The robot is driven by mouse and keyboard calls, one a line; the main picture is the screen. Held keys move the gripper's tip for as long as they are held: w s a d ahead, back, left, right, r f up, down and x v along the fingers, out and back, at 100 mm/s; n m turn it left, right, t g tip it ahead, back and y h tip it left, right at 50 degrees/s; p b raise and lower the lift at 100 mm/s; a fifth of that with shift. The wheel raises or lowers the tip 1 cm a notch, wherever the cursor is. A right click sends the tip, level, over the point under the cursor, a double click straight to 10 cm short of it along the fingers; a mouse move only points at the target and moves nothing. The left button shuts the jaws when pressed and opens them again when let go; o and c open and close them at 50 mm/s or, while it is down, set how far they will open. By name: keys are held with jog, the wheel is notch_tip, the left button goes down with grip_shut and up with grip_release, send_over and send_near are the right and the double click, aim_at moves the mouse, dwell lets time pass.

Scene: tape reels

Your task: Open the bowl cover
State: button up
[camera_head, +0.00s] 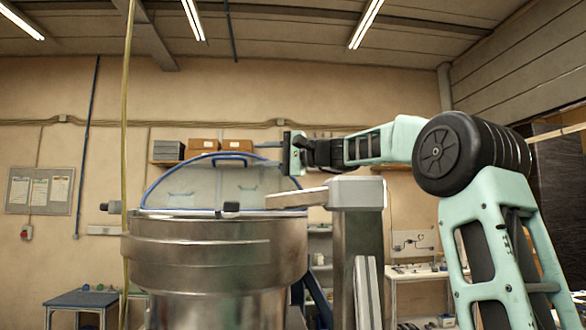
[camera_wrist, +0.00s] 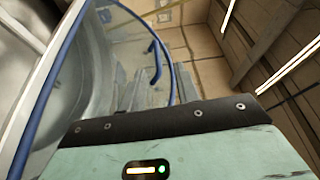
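The bowl cover (camera_head: 205,180) is a clear panel with a blue rim. It stands raised at a slant above the round metal bowl (camera_head: 215,250) in the head view. A blue handle (camera_head: 230,158) is at its upper edge. My gripper (camera_head: 266,150) is right of the handle, close to the cover's upper right rim, pointing left. In the wrist view, the blue rim (camera_wrist: 50,90) runs down the left, and the blue handle (camera_wrist: 157,62) curves down between my gripper's fingers (camera_wrist: 156,88). The fingers look apart. Contact with the handle cannot be made out.
A grey post with a flat arm (camera_head: 357,195) stands right of the bowl, below my arm. A yellow vertical line (camera_head: 126,100) passes left of the bowl. Shelf boxes (camera_head: 204,144), a small blue table (camera_head: 82,299) and a workbench (camera_head: 420,274) are farther back.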

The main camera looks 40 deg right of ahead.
jog(key=b+v, duration=0.3)
jog(key=v, duration=0.5)
jog(key=shift+s, duration=0.15)
